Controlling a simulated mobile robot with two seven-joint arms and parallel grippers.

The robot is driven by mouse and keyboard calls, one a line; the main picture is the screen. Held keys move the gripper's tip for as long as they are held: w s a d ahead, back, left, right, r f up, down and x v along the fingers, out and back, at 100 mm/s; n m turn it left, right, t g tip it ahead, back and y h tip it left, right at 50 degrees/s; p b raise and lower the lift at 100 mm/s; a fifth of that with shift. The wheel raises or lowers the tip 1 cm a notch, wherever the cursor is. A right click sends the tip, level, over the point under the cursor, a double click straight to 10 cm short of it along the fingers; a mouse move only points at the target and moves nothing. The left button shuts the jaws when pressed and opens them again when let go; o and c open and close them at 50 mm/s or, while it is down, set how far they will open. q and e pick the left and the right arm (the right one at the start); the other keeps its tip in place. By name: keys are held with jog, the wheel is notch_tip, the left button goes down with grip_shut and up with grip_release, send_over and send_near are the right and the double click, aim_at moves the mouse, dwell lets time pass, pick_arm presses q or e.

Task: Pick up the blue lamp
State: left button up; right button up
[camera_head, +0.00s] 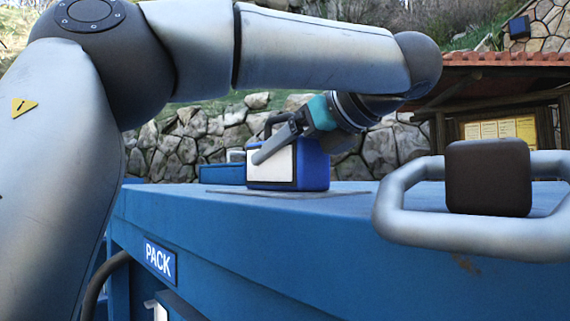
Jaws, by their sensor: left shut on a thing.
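The blue lamp (315,168) is a small box-shaped thing with a white front panel and a dark handle on top. It stands upright on a thin grey plate (345,193) on the blue cabinet top. My left gripper (268,148) reaches down to it from the upper right, with one grey finger lying across the front of its upper part. No clear gap shows between lamp and plate. My right gripper is not in view.
Another blue box (222,174) with a grey handle sits behind and left. A thick silver rail (400,205) with a dark brown block (488,178) is at the near right. A PACK label (160,260) marks the cabinet's front. A stone wall (180,150) stands behind.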

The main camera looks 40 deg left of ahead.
pick_arm(q)
grip_shut()
jog(key=shift+r, duration=0.1)
